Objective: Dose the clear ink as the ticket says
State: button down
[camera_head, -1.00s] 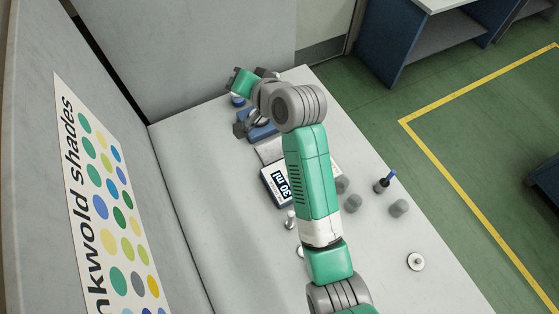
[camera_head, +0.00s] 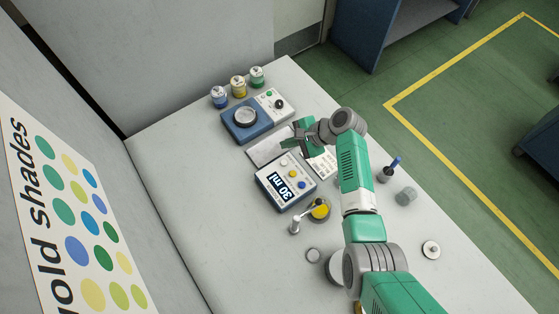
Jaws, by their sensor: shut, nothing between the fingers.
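My gripper (camera_head: 293,146) is shut and empty, above the table behind the dosing unit. The dosing unit (camera_head: 268,179) is a white and blue box whose dark display reads "30 ml"; yellow, white and blue buttons are on its top. A white printed sheet (camera_head: 325,166), possibly the ticket, lies right of my gripper, partly hidden by the arm; its text is too small to read. Blue (camera_head: 219,98), yellow (camera_head: 238,87) and green (camera_head: 257,77) ink jars stand at the back. A cup with yellow contents (camera_head: 320,210) stands in front of the unit. I cannot pick out clear ink.
A blue machine with a round metal dish (camera_head: 245,117) and a button panel stands behind my gripper. A blue-tipped dark holder (camera_head: 387,173), a grey piece (camera_head: 406,196) and a metal disc (camera_head: 431,250) stand at right. The left front of the table (camera_head: 220,240) is clear.

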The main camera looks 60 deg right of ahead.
aim_at(284, 163)
notch_tip(284, 163, down, 8)
jog(key=b, duration=0.8)
jog(key=shift+f, duration=0.4)
jog(key=shift+f+b, duration=0.1)
jog(key=shift+b, duration=0.2)
dwell(1.3)
jog(key=shift+f, duration=0.3)
jog(key=shift+f, duration=0.35)
dwell(0.5)
jog(key=shift+r, duration=0.1)
jog(key=shift+r+p, duration=0.65)
jog(key=shift+r, duration=0.05)
